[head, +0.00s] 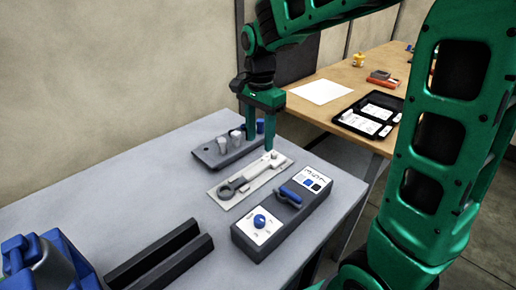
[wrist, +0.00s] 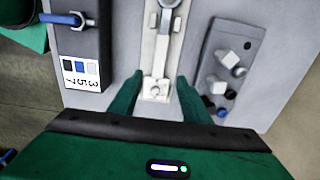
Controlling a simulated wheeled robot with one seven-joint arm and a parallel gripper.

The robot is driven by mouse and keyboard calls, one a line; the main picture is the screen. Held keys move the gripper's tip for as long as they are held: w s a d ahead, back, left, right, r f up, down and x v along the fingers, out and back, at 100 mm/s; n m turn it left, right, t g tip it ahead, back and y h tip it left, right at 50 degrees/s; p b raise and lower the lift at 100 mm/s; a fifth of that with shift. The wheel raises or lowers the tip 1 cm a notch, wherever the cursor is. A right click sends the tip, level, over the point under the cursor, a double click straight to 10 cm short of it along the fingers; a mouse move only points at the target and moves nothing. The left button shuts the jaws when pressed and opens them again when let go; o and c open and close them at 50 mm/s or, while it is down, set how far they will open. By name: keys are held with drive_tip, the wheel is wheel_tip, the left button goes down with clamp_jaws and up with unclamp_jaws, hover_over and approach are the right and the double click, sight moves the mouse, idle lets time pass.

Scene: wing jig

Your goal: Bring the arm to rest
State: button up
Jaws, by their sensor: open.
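My gripper (head: 260,146) hangs from my green arm over the grey table (head: 120,170), fingers pointing down. In the wrist view my gripper (wrist: 158,82) has its fingers apart, on either side of the near end of a light plate (wrist: 147,62). That plate (head: 228,203) carries a grey, wrench-like piece with a ring (head: 226,188) at one end. Nothing is held between the fingers. Whether the fingertips touch the plate cannot be told.
A dark control box (head: 244,238) with a blue knob and blue lever stands right of the plate. A grey tray (head: 207,154) with several small pegs lies behind it. Dark rails (head: 160,262) and a blue device (head: 40,262) are in front. A wooden table (head: 345,70) stands behind.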

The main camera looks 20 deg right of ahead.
drive_tip(key=shift+r, duration=0.6)
drive_tip(key=s+d+n, duration=0.1)
drive_tip(key=s+d, duration=0.5)
drive_tip(key=s+d+n, duration=0.2)
drive_tip(key=s+d, duration=0.4)
drive_tip(key=s, duration=0.1)
drive_tip(key=s+d+f+n, duration=0.1)
drive_tip(key=s+d+n, duration=0.1)
drive_tip(key=s, duration=0.4)
drive_tip(key=s+d+f+n, duration=0.2)
drive_tip(key=s, duration=0.5)
drive_tip(key=shift+s+d+f, duration=0.2)
drive_tip(key=shift+s+f, duration=0.1)
